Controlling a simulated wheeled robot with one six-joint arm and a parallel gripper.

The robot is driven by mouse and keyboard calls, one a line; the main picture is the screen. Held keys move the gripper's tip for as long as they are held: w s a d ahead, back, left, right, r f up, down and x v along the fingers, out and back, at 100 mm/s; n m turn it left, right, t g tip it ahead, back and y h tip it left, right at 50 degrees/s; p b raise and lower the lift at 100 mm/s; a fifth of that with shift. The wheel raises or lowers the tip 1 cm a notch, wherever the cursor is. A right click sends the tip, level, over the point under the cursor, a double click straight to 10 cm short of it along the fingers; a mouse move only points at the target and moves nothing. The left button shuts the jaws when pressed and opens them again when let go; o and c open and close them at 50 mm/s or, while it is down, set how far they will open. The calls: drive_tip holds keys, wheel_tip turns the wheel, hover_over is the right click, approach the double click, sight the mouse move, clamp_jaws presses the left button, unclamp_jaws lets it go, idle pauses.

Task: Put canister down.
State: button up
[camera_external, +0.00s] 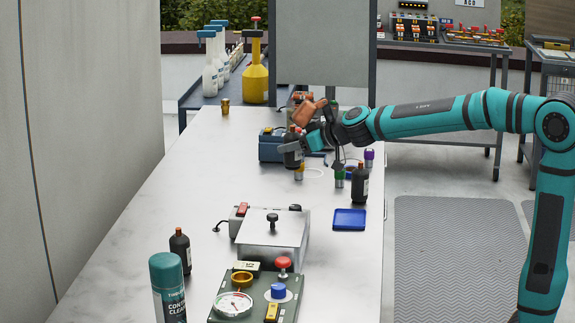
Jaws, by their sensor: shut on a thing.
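My gripper (297,146) is over the far half of the white table (200,190), its grey fingers shut on a black canister (292,159). The canister looks upright, and its lower part shows below the fingers. I cannot tell whether its base touches anything. Two similar black bottles stand on the table: one (360,186) to the right near the edge, one (180,249) at the front left with a red-orange cap.
A blue tray (349,220), a grey box with a black knob (272,229), a gauge panel (250,300) and a teal spray can (167,290) stand nearer. The table's left middle is clear.

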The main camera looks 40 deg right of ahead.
drive_tip(key=s+a+n+g+y, duration=0.2)
drive_tip(key=s+a+n+g, duration=0.2)
drive_tip(key=a+n+g, duration=1)
drive_tip(key=s+a+n+g+y, duration=0.3)
drive_tip(key=a+n+g, duration=0.3)
drive_tip(key=a, duration=1.5)
drive_tip(key=f, duration=0.9)
drive_tip(key=shift+a+f, duration=0.2)
drive_tip(key=shift+f, duration=0.2)
drive_tip(key=o, duration=1.2)
drive_tip(key=shift+f, duration=0.1)
drive_tip(key=shift+c, duration=0.2)
